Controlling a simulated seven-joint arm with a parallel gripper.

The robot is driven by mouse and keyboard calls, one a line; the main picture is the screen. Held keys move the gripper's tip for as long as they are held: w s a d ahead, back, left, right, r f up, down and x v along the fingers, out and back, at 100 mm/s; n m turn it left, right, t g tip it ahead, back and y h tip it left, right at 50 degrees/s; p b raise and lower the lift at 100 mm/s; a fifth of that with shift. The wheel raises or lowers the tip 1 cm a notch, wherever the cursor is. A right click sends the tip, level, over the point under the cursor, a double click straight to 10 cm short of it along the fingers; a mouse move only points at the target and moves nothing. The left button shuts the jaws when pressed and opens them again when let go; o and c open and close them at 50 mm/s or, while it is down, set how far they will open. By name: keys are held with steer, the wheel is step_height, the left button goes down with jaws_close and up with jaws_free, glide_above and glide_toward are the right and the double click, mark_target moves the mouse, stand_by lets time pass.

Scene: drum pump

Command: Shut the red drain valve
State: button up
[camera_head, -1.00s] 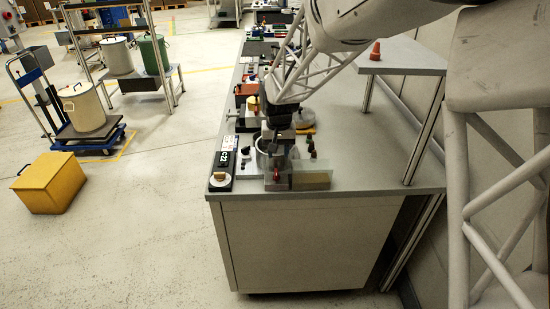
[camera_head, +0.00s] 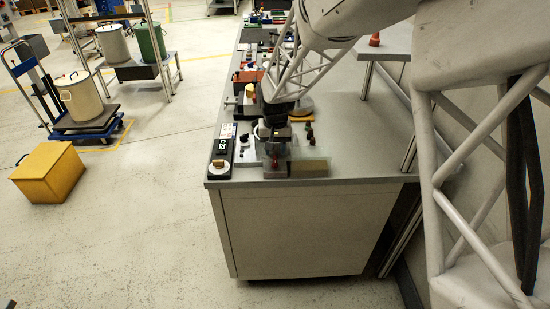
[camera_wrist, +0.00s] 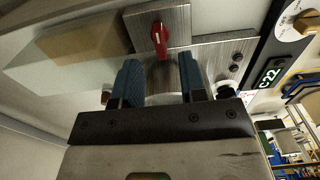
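The red drain valve (camera_wrist: 159,38) is a small red lever on a brushed metal block (camera_wrist: 178,18) in the wrist view. The lever lies nearly along the line between my fingers and the block. In the head view the red valve (camera_head: 289,165) is a small spot at the bench's front edge. My gripper (camera_wrist: 160,75) has its two blue-padded fingers apart, with the valve just ahead of the gap between them. A cylindrical metal part shows between the fingers, partly hidden by the gripper. I cannot tell whether anything touches.
A panel marked C22 (camera_head: 221,148) with a knob stands left of the valve. A translucent block (camera_head: 309,168) sits right of it. More equipment lines the bench behind. The bench top (camera_head: 365,130) on the right is clear.

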mark_target(275, 159)
steer(key=shift+f, duration=2.15)
jaws_close()
